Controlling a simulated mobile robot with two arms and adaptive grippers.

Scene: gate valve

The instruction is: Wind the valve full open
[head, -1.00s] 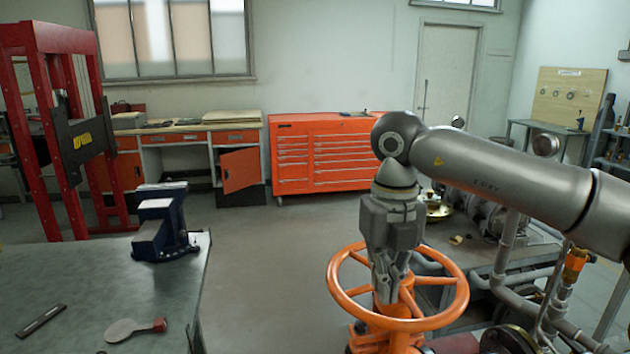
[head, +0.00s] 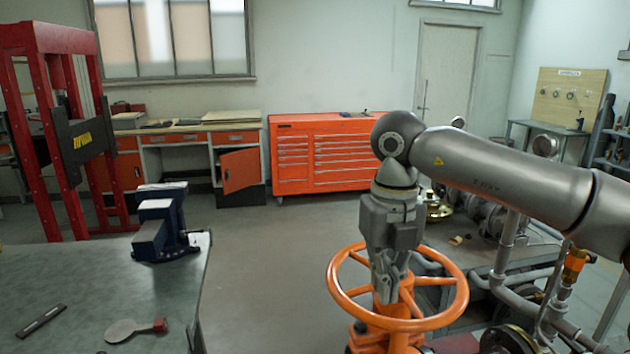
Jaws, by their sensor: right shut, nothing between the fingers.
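The valve's orange handwheel (head: 345,306) lies roughly level at the lower middle right of the head view, on an orange valve body partly cut off by the bottom edge. My right gripper (head: 387,292) points down over the wheel, its fingers shut with nothing between them. The fingertips are inside the rim, close to the hub and spokes. I cannot tell whether they touch a spoke. The gripper hides part of the far rim and hub. My left gripper is not in view.
Pipes (head: 505,245) and a brass fitting (head: 575,265) stand right of the wheel. At left, a grey bench (head: 90,290) carries a blue vise (head: 160,225), a flat bar and a paddle-shaped tool. An orange tool cabinet (head: 320,155) stands behind. The floor between is clear.

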